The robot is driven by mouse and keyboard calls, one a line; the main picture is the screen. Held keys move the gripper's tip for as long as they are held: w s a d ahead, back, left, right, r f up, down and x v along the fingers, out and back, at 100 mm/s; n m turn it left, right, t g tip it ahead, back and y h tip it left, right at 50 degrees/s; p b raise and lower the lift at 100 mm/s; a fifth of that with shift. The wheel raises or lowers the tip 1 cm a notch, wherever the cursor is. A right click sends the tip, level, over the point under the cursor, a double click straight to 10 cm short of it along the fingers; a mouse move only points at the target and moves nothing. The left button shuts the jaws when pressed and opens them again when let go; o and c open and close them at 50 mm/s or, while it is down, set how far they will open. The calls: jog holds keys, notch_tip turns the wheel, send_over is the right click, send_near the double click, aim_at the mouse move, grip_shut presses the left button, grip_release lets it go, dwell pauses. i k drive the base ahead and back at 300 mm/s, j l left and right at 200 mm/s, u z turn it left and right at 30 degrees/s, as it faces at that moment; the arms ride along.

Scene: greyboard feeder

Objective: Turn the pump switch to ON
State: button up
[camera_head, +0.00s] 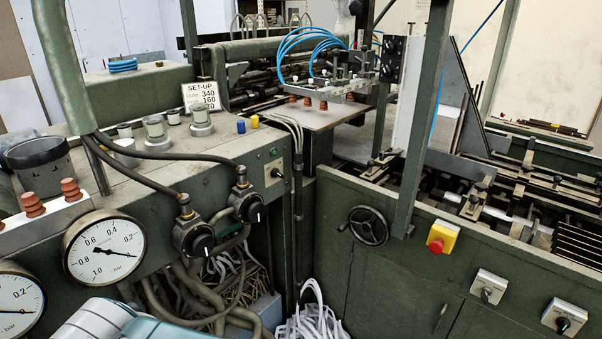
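No label reading pump or ON is legible, so I cannot tell which switch is the pump switch. Two grey-plated rotary switches with black knobs sit at the lower right of the green machine front, one at left (488,287) and one nearer the right edge (564,316). A small switch plate (274,170) with a black knob and a small green spot is on the green cabinet near the middle. The knob positions are too small to read surely. White and teal parts of my arm show at the bottom left. My gripper is not in view.
A yellow box with a red button (441,238) and a black handwheel (368,225) stick out from the machine front. Two black-knobbed valves (203,245) (254,212), pressure gauges (104,248) and hoses crowd the left. White tubes (312,322) bunch at the bottom middle.

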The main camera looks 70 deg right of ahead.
aim_at(276, 172)
jog(key=z, duration=2.25)
jog(key=i, duration=0.45)
jog(key=z, duration=0.05)
